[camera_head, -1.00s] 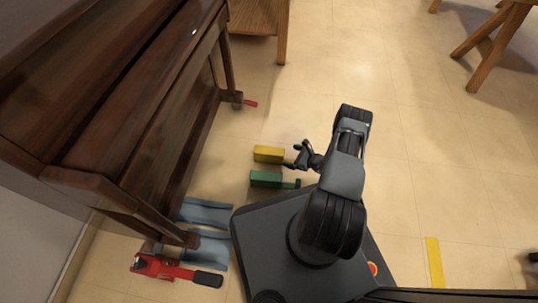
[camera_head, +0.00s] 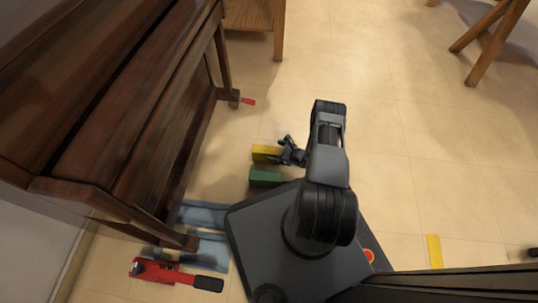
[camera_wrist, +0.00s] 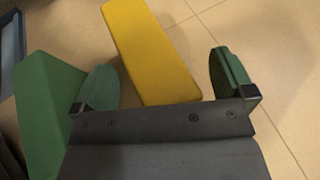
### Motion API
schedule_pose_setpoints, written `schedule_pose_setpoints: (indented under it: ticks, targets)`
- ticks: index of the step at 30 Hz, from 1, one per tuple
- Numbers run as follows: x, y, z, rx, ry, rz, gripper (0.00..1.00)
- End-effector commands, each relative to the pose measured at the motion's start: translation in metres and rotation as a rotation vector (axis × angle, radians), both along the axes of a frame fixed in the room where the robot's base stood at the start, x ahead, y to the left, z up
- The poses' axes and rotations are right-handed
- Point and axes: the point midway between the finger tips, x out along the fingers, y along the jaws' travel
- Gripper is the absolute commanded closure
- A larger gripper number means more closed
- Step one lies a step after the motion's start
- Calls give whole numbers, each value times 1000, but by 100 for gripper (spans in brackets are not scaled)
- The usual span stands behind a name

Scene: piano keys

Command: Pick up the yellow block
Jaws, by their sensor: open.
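The yellow block (camera_head: 263,152) lies on the tiled floor to the left of my arm. My gripper (camera_head: 287,150) is open at the block's right end, low over the floor. In the wrist view the yellow block (camera_wrist: 148,50) runs away from the camera, its near end showing between the two green fingertips of my gripper (camera_wrist: 164,80). The fingers are apart, with the block nearer the left one. I cannot tell how high they are above the block.
A green block (camera_head: 265,178) lies just beside the yellow one, and it also shows at left in the wrist view (camera_wrist: 45,110). A dark wooden piano (camera_head: 130,110) stands at left. A red tool (camera_head: 160,270) lies at lower left. Open floor (camera_head: 400,170) lies to the right.

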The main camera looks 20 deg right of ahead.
Motion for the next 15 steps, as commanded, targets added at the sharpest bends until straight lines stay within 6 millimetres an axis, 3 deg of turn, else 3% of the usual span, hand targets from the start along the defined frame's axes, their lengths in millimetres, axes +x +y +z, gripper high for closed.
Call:
schedule_pose_setpoints:
  ticks: [3, 15]
  targets:
    - [0, -1, 0, 0, 0, -2, 2]
    - [0, 0, 0, 0, 0, 1, 40]
